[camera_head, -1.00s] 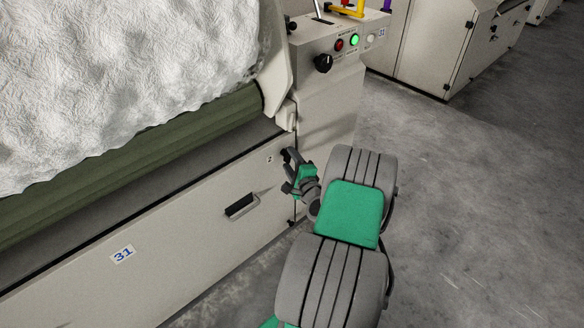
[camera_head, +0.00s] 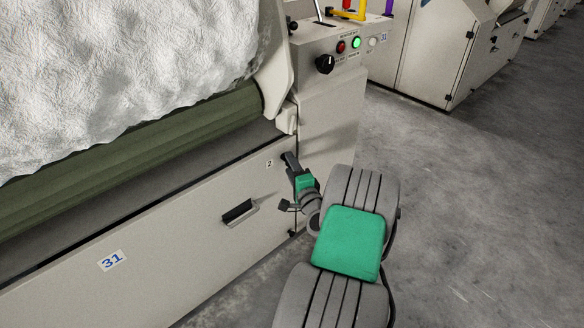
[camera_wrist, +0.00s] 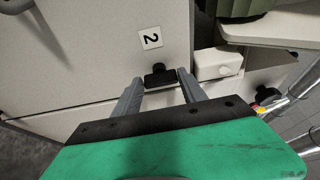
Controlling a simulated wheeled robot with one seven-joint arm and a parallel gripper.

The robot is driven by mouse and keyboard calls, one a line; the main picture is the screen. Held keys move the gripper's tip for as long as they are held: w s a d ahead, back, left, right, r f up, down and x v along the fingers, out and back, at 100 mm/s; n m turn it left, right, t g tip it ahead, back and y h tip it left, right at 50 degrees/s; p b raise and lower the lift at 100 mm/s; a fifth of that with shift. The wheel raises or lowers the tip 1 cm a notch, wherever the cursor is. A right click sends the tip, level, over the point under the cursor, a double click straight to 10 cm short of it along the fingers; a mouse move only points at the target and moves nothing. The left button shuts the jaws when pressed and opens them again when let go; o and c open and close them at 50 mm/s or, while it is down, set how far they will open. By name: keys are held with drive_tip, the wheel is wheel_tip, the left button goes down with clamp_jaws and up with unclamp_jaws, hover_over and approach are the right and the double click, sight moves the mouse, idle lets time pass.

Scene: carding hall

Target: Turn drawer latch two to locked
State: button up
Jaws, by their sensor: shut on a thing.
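The black drawer latch two (camera_wrist: 160,77) is on the pale drawer front, beside the label "2" (camera_wrist: 150,38). In the wrist view it sits between both fingertips, and my gripper (camera_wrist: 161,79) is shut on it. The label also shows in the head view (camera_head: 269,163), just left of my gripper (camera_head: 291,160). There the gripper and arm largely hide the latch, and its exact turn angle is hard to tell.
Above are a green roller (camera_head: 150,140) and white fibre (camera_head: 110,70). A control panel (camera_head: 335,50) stands behind. Grey floor (camera_head: 470,200) at right is clear.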

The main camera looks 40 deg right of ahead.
drive_tip(key=o, duration=1.4)
drive_tip(key=shift+c, duration=0.2)
drive_tip(key=p+v, duration=0.1)
drive_tip(key=v, duration=0.6)
drive_tip(key=shift+s+a, duration=0.15)
drive_tip(key=shift+s, duration=0.25)
